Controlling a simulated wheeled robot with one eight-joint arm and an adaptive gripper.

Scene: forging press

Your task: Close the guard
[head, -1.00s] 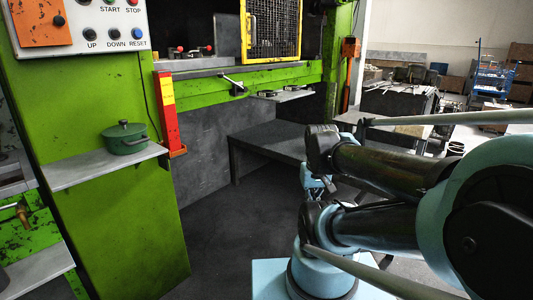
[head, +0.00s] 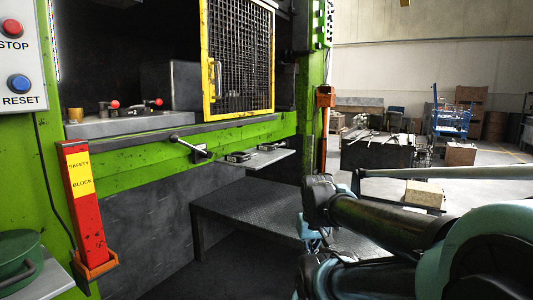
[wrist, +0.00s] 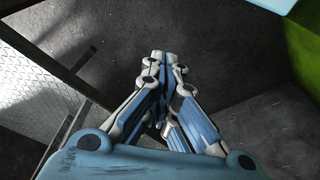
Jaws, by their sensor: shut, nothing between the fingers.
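The guard (head: 240,58) is a dark mesh panel in a yellow frame. In the head view it covers the right part of the press opening, and the left part of the opening is uncovered. A grey handle bar (head: 217,80) stands near its left edge. My gripper (wrist: 164,56) is shut and empty in the wrist view, over dark floor. In the head view only a bit of it shows below my folded arm, low and right of the guard, well apart from it. The guard is not recognisable in the wrist view.
A lever (head: 190,147) and a small shelf (head: 265,157) stick out from the green press front. A low dark platform (head: 250,213) lies below. The red safety block (head: 84,205) stands at left, near a green pot (head: 20,257). Carts and crates stand behind at right.

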